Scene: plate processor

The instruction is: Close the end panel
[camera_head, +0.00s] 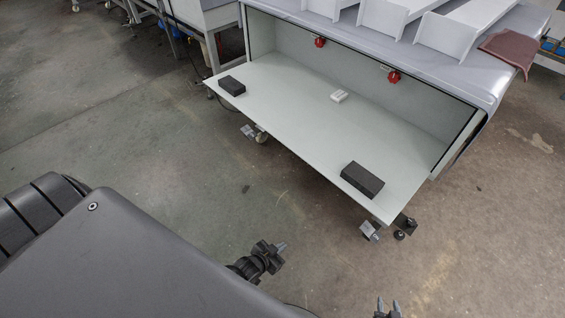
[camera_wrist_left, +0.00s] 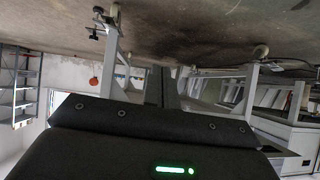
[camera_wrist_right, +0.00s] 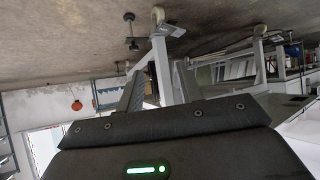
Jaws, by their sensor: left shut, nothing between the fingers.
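The end panel (camera_head: 285,125) is a pale flat flap. It lies folded down, roughly level, in front of the open end of the machine (camera_head: 360,72). Two black blocks (camera_head: 362,180) sit on the panel, one near each front corner. My left gripper (camera_head: 279,247) is shut and empty, in front of the panel and apart from it. My right gripper (camera_head: 388,306) shows at the bottom edge with its fingertips apart, nothing between them. It is also clear of the panel.
A small white part (camera_head: 338,96) sits by the opening. Two red knobs (camera_head: 393,76) are on the inner wall. Wheels and feet (camera_head: 371,232) stand below the panel. The floor (camera_head: 150,140) to the left is clear. A brown cloth-like piece (camera_head: 512,48) lies on top.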

